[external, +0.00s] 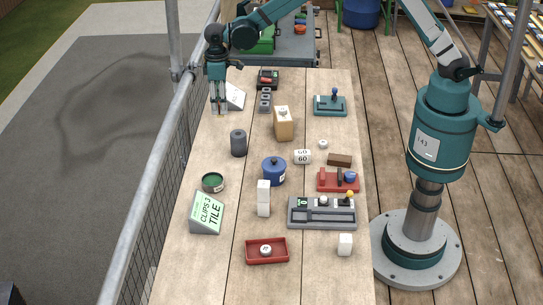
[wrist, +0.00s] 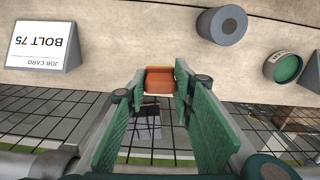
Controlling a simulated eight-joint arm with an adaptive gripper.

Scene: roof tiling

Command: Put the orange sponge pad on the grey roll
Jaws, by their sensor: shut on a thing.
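The orange sponge pad (wrist: 160,82) sits between the fingertips of my gripper (wrist: 158,85) in the wrist view. My gripper is shut on it. In the external view my gripper (external: 218,108) points down at the far left edge of the table, and I cannot make out the pad there. The grey roll (external: 238,143) stands upright on the table, nearer the camera and a little right of my gripper. It also shows in the wrist view (wrist: 222,26), up and right of the pad. Its visible top is free, with a dark round centre.
A job card (wrist: 44,45) stands beside my gripper. A green-topped tin (external: 213,182), a blue pot (external: 274,171) and a wooden block (external: 284,124) stand around the roll. A railing (external: 165,170) runs along the table's left side.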

